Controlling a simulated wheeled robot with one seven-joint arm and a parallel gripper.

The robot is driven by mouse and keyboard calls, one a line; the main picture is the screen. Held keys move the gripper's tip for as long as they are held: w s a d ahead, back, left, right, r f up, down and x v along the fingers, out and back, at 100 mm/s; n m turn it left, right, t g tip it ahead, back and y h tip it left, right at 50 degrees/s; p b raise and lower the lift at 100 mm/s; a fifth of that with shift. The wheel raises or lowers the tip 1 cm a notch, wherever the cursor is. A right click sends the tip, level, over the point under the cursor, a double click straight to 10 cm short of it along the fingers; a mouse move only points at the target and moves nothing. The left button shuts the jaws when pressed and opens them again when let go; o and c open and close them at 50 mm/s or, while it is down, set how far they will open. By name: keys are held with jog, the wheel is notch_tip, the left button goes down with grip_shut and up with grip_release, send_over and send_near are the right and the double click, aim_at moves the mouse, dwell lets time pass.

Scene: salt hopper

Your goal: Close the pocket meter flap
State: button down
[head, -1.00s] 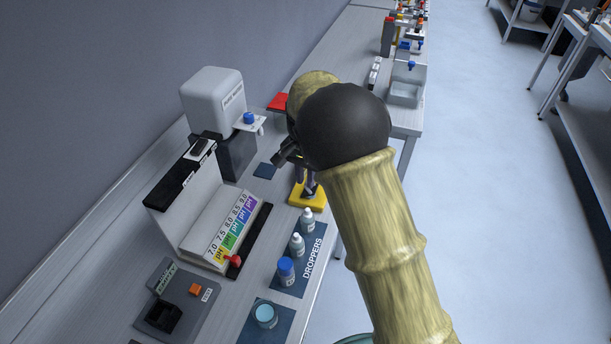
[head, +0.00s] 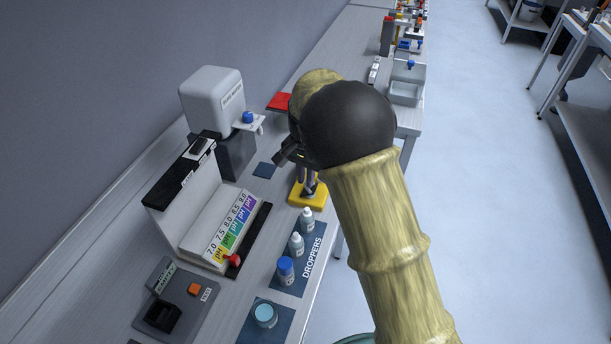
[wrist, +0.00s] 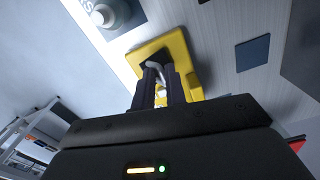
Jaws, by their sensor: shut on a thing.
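A yellow block (head: 306,202), which I take to be the pocket meter, lies on the bench below my gripper in the head view. In the wrist view its yellow body (wrist: 147,52) surrounds a dark recess. My gripper (wrist: 160,76) is over that recess, its dark fingers shut on a small pale curved piece (wrist: 155,69), which may be part of the flap. How far the flap stands open cannot be told. In the head view my arm hides much of my gripper, and its fingers (head: 309,184) show only partly.
A mat with dropper bottles (head: 296,243) lies close in front of the yellow block. A pH colour chart stand (head: 205,245), a grey dispenser (head: 212,100) and a dark blue square (head: 264,170) are to the left. The bench's front edge is close on the right.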

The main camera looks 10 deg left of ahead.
aim_at(311, 190)
jog(key=shift+d+f, duration=0.1)
jog(key=d+y+b, duration=0.1)
jog(key=y+b, duration=0.1)
jog(key=b, duration=0.1)
jog(key=d+f+y+b, duration=0.1)
jog(key=y+b, duration=0.1)
jog(key=b, duration=0.1)
jog(key=shift+s+d+f+t+b, duration=0.1)
jog(key=shift+d+f+t+b, duration=0.05)
jog(key=shift+t+b, duration=0.2)
jog(key=b, duration=0.1)
jog(key=y+b, duration=0.1)
jog(key=b, duration=0.1)
jog(key=shift+d+f+y, duration=0.25)
jog(key=shift+d+y, duration=0.05)
jog(key=shift+d, duration=0.1)
jog(key=shift+s+d+y+b, duration=0.15)
jog(key=shift+y+b, duration=0.35)
jog(key=shift+b, duration=0.6)
jog(key=c, duration=1.5)
grip_release()
jog(key=shift+d+r, duration=0.1)
jog(key=shift+r, duration=0.05)
